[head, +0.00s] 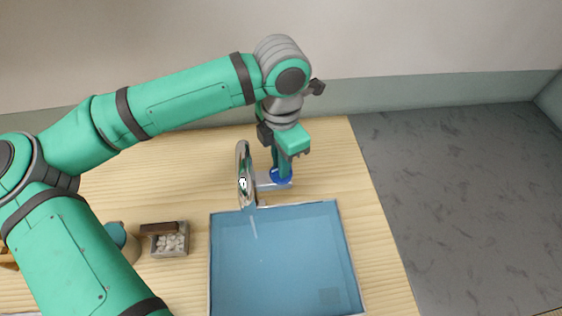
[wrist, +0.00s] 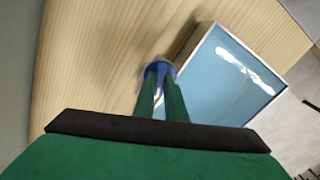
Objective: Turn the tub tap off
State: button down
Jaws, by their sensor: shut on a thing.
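The tub tap has a curved chrome spout (head: 241,180) at the back edge of the blue water tub (head: 209,250). A thin stream of water falls from the spout into the tub. The tap's blue handle (head: 280,178) is just right of the spout, and it also shows in the wrist view (wrist: 160,68). My gripper (head: 282,166) points down from above and is shut on the blue handle. In the wrist view, the two green fingers sit on either side of the handle and partly hide it. The tub (wrist: 192,50) is right of my fingers there.
A small box of white pebbles (head: 171,243) stands left of the tub, beside a pot (head: 122,240) partly hidden by my arm. The wooden table top (head: 362,190) is bare right of the tap. Grey floor (head: 460,190) lies beyond its right edge.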

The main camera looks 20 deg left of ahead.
jog(key=shift+m, duration=2.3)
jog(key=c, duration=1.8)
grip_release()
jog(key=shift+w, duration=0.1)
jog(key=shift+a, duration=0.1)
notch_tip(320, 180, up, 11)
jog(key=shift+f, duration=0.1)
